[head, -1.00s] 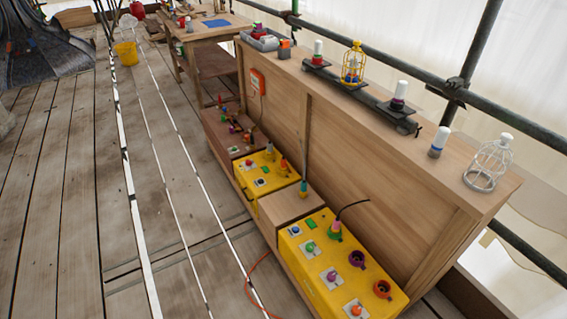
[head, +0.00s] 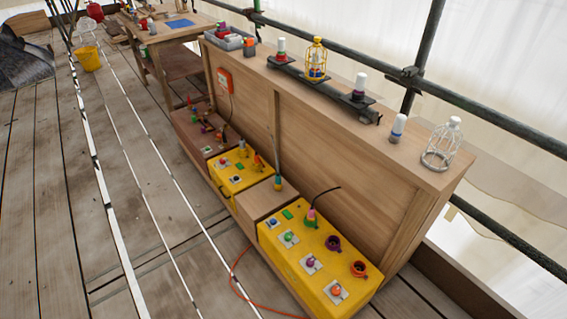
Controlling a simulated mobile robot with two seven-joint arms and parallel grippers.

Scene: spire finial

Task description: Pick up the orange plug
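I cannot tell for sure which item is the orange plug. On the nearest yellow box (head: 310,275), at the front right end, there is a small orange knob (head: 336,290) on a white plate and an orange ring (head: 359,268) with a dark centre. A small orange upright piece (head: 258,162) stands on the farther yellow box (head: 228,177). A pink and green piece (head: 311,218) with a black cable stands at the back of the nearest box. Neither of my grippers shows.
A long wooden cabinet (head: 330,150) stands behind the boxes, with white-capped bottles, a yellow cage (head: 316,60) and a white wire cage (head: 441,145) on top. An orange cable (head: 240,285) lies on the floor.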

